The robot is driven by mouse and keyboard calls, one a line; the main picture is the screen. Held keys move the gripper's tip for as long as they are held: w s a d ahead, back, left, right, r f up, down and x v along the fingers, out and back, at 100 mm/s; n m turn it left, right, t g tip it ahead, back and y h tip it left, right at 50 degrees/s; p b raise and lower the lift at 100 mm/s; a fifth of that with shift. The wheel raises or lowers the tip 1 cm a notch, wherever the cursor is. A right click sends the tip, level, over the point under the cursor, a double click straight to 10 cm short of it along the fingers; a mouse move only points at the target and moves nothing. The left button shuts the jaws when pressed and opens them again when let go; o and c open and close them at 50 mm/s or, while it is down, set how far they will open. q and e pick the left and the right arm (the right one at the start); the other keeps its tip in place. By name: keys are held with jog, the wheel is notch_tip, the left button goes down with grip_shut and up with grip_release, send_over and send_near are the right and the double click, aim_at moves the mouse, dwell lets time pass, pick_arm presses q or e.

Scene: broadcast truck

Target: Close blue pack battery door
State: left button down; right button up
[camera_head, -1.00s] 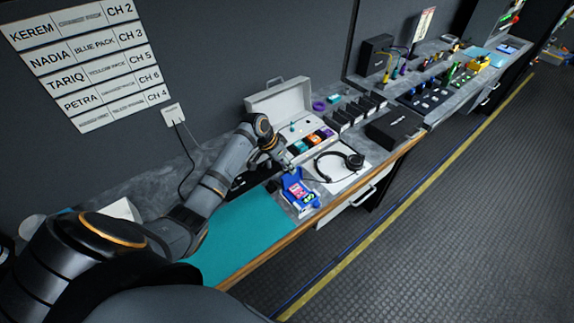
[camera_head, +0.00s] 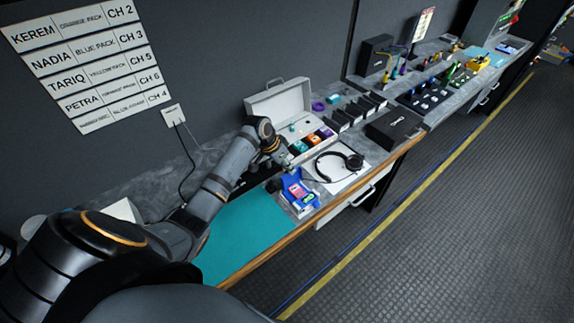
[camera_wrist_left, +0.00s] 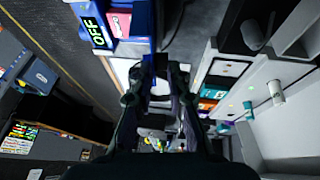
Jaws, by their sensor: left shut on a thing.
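The blue pack (camera_head: 287,185) lies on the worktop beyond the teal mat, with a pink part and a small lit display facing up. In the left wrist view the blue pack (camera_wrist_left: 141,45) is at the top, and its display reads OFF in green. My left gripper (camera_head: 283,165) is at the far side of the pack. In the left wrist view its fingers (camera_wrist_left: 160,82) are close together against the pack's blue edge, shut on a blue part. The fingers and arm hide much of this part, so I cannot tell the battery door's exact angle. My right gripper is out of view.
An open white case (camera_head: 279,101) with several coloured packs stands behind. Headphones (camera_head: 352,161) lie on a white sheet right of the pack. A black box (camera_head: 393,128) sits farther along. The teal mat (camera_head: 240,235) is clear near the front edge.

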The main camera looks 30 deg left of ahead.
pick_arm(q)
jog(key=shift+s+d+r+y+p, duration=0.15)
jog(key=shift+d+r+y+p, duration=0.15)
jog(key=shift+d+y+p, duration=0.3)
jog(key=d+t+y+p, duration=0.1)
jog(key=s+d+m+y+p, duration=0.1)
jog(key=shift+d+f+t+y+p, duration=0.1)
jog(key=shift+t+y+p, duration=0.2)
jog(key=shift+t+y, duration=0.1)
jog(key=shift+s+d+f+t+y, duration=0.15)
jog(key=shift+d+y, duration=0.15)
jog(key=shift+y, duration=0.1)
jog(key=shift+s+d+f+t+y, duration=0.15)
jog(key=shift+d+y, duration=0.1)
jog(key=shift+y, duration=0.15)
jog(key=c, duration=1.3)
grip_release()
jog(key=shift+c, duration=0.2)
jog(key=v, duration=0.7)
jog(key=shift+r, duration=0.2)
